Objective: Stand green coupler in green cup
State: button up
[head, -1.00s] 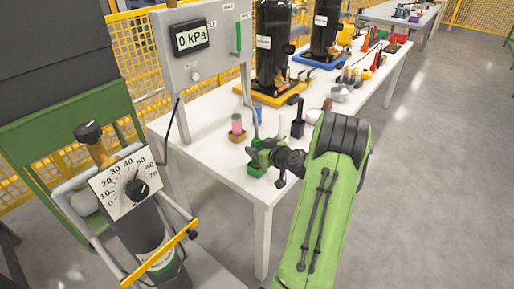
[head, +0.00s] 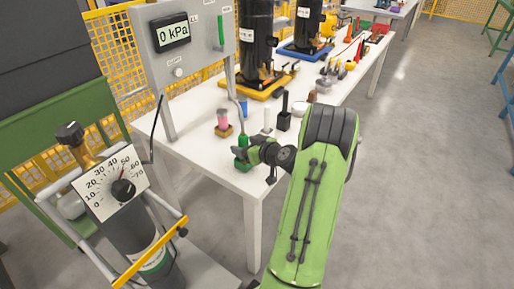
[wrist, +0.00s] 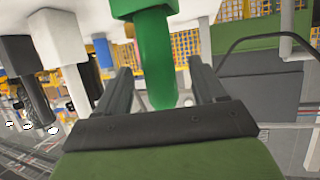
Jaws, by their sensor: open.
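The green coupler (head: 243,141) stands roughly upright at the near corner of the white table, with a grey hose running up from its top. The green cup (head: 241,164) is directly below it, and the coupler's lower end appears to be in the cup. My gripper (head: 252,152) is beside the coupler, on its right in the head view. In the wrist view, which looks upside down, my gripper (wrist: 163,85) is open, with the green coupler (wrist: 155,55) between its fingers. The wider green cup (wrist: 142,7) shows at the top edge there. Finger contact cannot be seen.
The gauge panel (head: 185,50) rises at the left. Floor to the right is clear.

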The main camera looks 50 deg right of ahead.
jog(key=p+v, duration=0.1)
jog(key=v, duration=1.3)
jog(key=shift+r, duration=0.15)
